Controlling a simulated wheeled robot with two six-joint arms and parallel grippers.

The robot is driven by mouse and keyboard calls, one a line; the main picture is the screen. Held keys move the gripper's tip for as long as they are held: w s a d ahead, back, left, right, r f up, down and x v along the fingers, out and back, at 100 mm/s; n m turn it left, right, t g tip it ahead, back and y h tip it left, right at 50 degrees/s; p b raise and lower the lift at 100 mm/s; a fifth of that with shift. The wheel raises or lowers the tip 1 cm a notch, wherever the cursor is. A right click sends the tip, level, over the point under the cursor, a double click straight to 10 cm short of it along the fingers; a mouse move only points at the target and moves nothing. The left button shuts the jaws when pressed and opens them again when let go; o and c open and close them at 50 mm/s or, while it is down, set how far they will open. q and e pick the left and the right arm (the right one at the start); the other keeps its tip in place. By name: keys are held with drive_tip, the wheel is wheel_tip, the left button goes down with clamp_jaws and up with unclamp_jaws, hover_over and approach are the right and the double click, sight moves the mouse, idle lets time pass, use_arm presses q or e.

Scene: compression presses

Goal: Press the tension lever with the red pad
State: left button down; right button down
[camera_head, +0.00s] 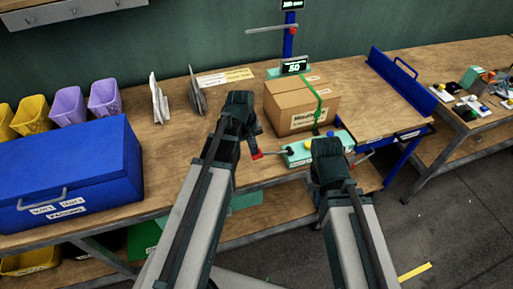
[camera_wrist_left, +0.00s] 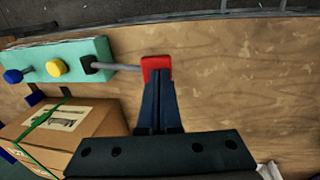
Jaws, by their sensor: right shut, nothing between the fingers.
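The red pad (camera_head: 257,155) sits at the end of a grey lever (camera_head: 272,153) that sticks out of a teal control box (camera_head: 303,157). In the left wrist view the red pad (camera_wrist_left: 157,66) is right at my left fingertips (camera_wrist_left: 157,80), with the lever rod (camera_wrist_left: 118,66) running to a black mount on the box (camera_wrist_left: 60,50). The left fingers are together; I cannot tell whether they touch the pad. My right gripper (camera_head: 330,150) is shut and empty near the box, its fingers mostly hidden.
A cardboard box (camera_head: 288,107) with a green strap stands behind the control box. A blue crate (camera_head: 70,175) and yellow and purple bins (camera_head: 68,105) are at left. A blue-sided wooden table (camera_head: 395,85) is at right. The bench is clear between crate and left arm.

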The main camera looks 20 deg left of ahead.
use_arm(q)
drive_tip(key=f+b, duration=0.1)
drive_tip(key=f+t+h+b, duration=0.1)
drive_tip(key=f+b, duration=0.1)
drive_tip(key=a+f+h+b, duration=0.1)
drive_tip(key=shift+s+f, duration=0.15)
drive_tip(key=shift+s, duration=0.2)
drive_tip(key=shift+a+f+b, duration=0.1)
drive_tip(key=shift+f+b, duration=0.2)
drive_tip(key=shift+b, duration=0.25)
drive_tip(key=shift+s, duration=0.15)
drive_tip(key=shift+s+f, duration=0.15)
drive_tip(key=shift+r, duration=0.4)
drive_tip(key=s+a+p+v, duration=0.1)
drive_tip(key=p+v, duration=1.1)
drive_tip(key=v, duration=0.1)
drive_tip(key=shift+a+t+p, duration=0.25)
drive_tip(key=shift+t+p, duration=0.05)
